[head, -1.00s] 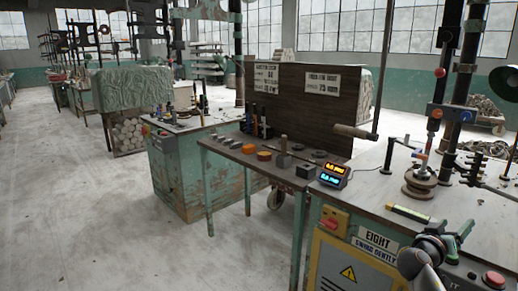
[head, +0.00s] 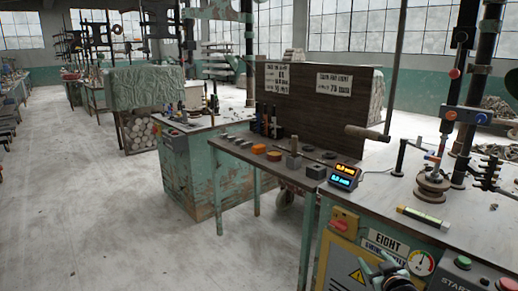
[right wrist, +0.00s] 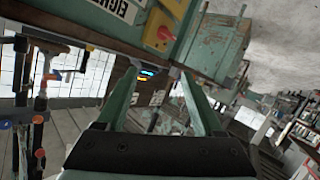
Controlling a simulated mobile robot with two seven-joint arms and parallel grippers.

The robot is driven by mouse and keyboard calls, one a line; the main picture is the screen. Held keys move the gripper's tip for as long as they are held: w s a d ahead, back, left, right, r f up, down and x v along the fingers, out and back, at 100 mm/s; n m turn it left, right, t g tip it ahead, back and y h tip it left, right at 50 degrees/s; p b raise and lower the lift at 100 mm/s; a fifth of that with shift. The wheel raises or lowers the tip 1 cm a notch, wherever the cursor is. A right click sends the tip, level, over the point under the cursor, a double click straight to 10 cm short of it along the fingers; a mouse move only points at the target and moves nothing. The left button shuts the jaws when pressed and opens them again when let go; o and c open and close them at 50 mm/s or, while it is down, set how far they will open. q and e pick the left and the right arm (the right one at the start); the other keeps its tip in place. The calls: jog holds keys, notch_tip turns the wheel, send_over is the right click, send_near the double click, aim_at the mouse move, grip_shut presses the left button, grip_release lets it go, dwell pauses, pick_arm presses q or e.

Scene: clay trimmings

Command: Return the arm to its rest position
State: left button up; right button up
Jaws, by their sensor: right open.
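My right gripper (head: 384,268), with green fingers, is at the bottom edge of the head view, in front of the workbench (head: 470,215). The right wrist view shows its two fingers (right wrist: 162,92) spread apart with nothing between them. My left gripper is in neither current view.
The bench front carries an orange-red switch (head: 344,220), a round gauge (head: 421,262) and a button box (head: 463,272). A lit display (head: 345,176) and a yellow-green bar (head: 421,217) are on top. Open grey floor (head: 120,220) lies to the left.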

jog(key=s+a+f+g+y, duration=0.2)
jog(key=s+a+f, duration=0.55)
jog(key=s, duration=0.45)
jog(key=s+a+f+g+y, duration=0.1)
jog(key=s+a+f+g, duration=0.1)
jog(key=s+a+f, duration=0.65)
jog(key=s+a+f+g+y, duration=0.1)
jog(key=s+a, duration=0.1)
jog(key=s, duration=1.2)
pick_arm(q)
jog(key=s+a+r+p, duration=0.1)
jog(key=a+r+p, duration=0.2)
jog(key=r+p, duration=0.7)
jog(key=p, duration=0.4)
jog(key=shift+s+a+r+n+y, duration=0.2)
jog(key=shift+s+r+n+y, duration=0.1)
jog(key=shift+s+r+y, duration=0.1)
pick_arm(e)
jog(key=s+d+r, duration=0.1)
jog(key=d+r, duration=0.2)
jog(key=r, duration=0.7)
jog(key=shift+d+r+m+h, duration=0.15)
jog(key=shift+m+h, duration=0.15)
jog(key=shift+m, duration=0.1)
pick_arm(q)
jog(key=shift+w+d, duration=0.1)
pick_arm(e)
jog(key=shift+s, duration=0.1)
